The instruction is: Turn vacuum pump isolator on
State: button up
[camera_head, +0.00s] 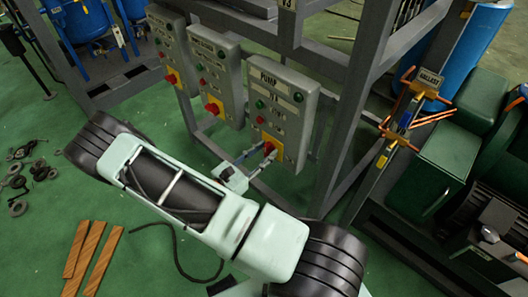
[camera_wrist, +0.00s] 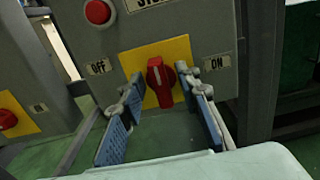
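The pump isolator is a red rotary knob (camera_wrist: 160,80) on a yellow plate (camera_wrist: 181,47), low on a grey control box (camera_head: 284,92) labelled PUMP. An OFF label (camera_wrist: 98,67) is left of the plate and an ON label (camera_wrist: 216,62) is right of it. The knob's handle points roughly upright, tilted slightly. My gripper (camera_wrist: 163,110) is open, with one blue-padded finger on each side of the knob. I cannot tell whether either finger touches it. In the head view my gripper (camera_head: 258,158) reaches the box's lower front, partly covering the knob.
Two similar grey boxes with red knobs stand to the left, the nearer one (camera_head: 216,76) close by. A grey metal frame (camera_head: 352,110) rises on the right. A red button (camera_wrist: 98,12) sits above the plate. Wooden planks (camera_head: 92,258) and loose black rings lie on the green floor.

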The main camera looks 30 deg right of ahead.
grip_shut()
jog(key=m, duration=0.3)
jog(key=shift+s+m, duration=0.1)
jog(key=shift+m, duration=0.3)
jog(key=m, duration=0.3)
jog(key=shift+m+b, duration=0.3)
jog(key=shift+b, duration=0.1)
jog(key=m, duration=0.5)
jog(key=shift+s+f, duration=0.15)
jog(key=shift+f, duration=0.05)
jog(key=shift+f+m+b, duration=0.1)
jog(key=shift+m+b, duration=0.25)
jog(key=shift+m, duration=2.45)
